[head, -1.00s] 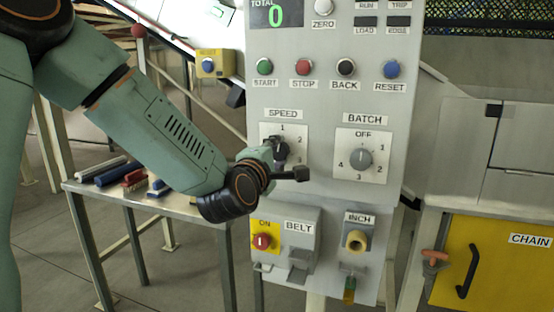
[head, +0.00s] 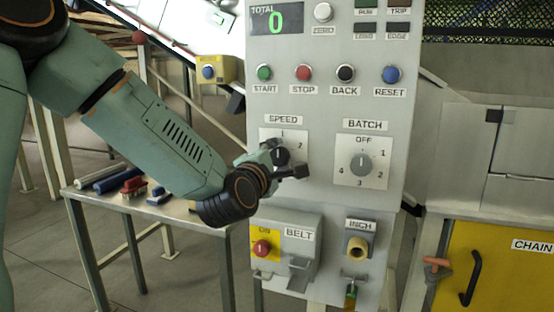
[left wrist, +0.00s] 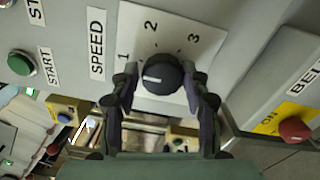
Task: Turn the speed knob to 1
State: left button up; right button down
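The black speed knob (head: 281,157) sits on a white dial plate under the SPEED label on the grey panel. In the left wrist view the knob (left wrist: 160,75) shows a white mark pointing left, toward the 1 on the plate (left wrist: 176,42); 2 and 3 are also readable. My left gripper (left wrist: 164,82) is at the knob, with one dark finger on each side of it. The fingers are spread, with a visible gap at the right one; contact at the left one is unclear. In the head view the gripper (head: 287,157) partly covers the dial's lower part. My right gripper is not in view.
The batch knob (head: 361,161) is right of the speed dial. Start (head: 264,73), stop, back and reset buttons are above. The red belt switch (head: 262,248) and the inch knob (head: 357,247) are below. A table (head: 180,208) with brushes stands at the left.

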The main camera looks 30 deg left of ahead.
pick_arm(q)
jog(key=shift+o, duration=1.4)
jog(key=shift+f, duration=0.1)
jog(key=v, duration=0.7)
jog(key=shift+s, duration=0.25)
jog(key=shift+s, duration=0.1)
